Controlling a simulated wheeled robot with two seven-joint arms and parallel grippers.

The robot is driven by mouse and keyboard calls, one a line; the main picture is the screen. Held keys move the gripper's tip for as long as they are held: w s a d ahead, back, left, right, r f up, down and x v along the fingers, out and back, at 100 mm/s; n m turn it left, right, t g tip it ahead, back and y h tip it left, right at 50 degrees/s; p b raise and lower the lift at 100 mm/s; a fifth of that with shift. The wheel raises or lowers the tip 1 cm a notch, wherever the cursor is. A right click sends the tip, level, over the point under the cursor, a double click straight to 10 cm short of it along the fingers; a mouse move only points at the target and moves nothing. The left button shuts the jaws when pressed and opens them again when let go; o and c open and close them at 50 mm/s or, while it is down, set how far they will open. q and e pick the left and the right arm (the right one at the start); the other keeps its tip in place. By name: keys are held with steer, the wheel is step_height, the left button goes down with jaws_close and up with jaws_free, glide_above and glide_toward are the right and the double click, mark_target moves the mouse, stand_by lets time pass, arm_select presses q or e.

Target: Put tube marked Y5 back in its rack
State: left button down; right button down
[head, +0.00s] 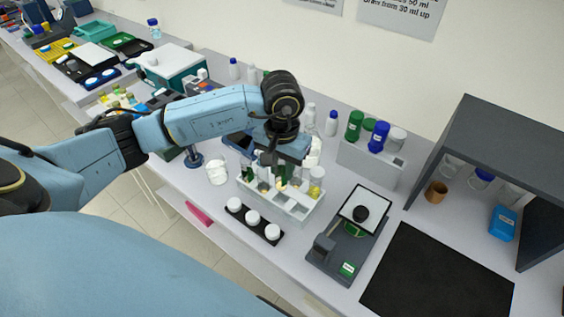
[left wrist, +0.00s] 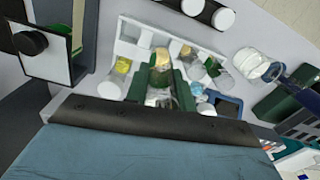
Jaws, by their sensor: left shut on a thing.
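The white tube rack (head: 288,207) stands on the bench in the middle of the head view, with several tubes in it. The rack also shows in the left wrist view (left wrist: 128,45). My left gripper (head: 279,176) reaches down over the rack. In the left wrist view its green fingers (left wrist: 160,88) are shut on a clear tube with tan contents (left wrist: 161,62). The held tube's end is at or over the rack; I cannot tell whether it sits in a hole. No Y5 mark is readable. My right gripper is out of view.
A black holder with white-capped jars (head: 253,220) lies in front of the rack. A balance (head: 347,245) stands to its right, before a black mat (head: 437,275). A white stand with green- and blue-capped bottles (head: 368,163) is behind. A grey shelf (head: 490,135) is far right.

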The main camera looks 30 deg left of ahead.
mark_target(282, 190)
arm_select(q)
steer(key=shift+f+b, duration=0.7)
steer(key=shift+f, duration=1.1)
step_height(282, 190, down, 5)
steer(key=b, duration=0.5)
steer(key=shift+r, duration=0.15)
steer(key=shift+f+b, duration=0.35)
steer(key=shift+b, duration=0.25)
steer(key=c, duration=1.1)
jaws_free()
step_height(282, 190, up, 14)
steer(key=shift+f+b, duration=0.25)
steer(key=shift+b, duration=0.05)
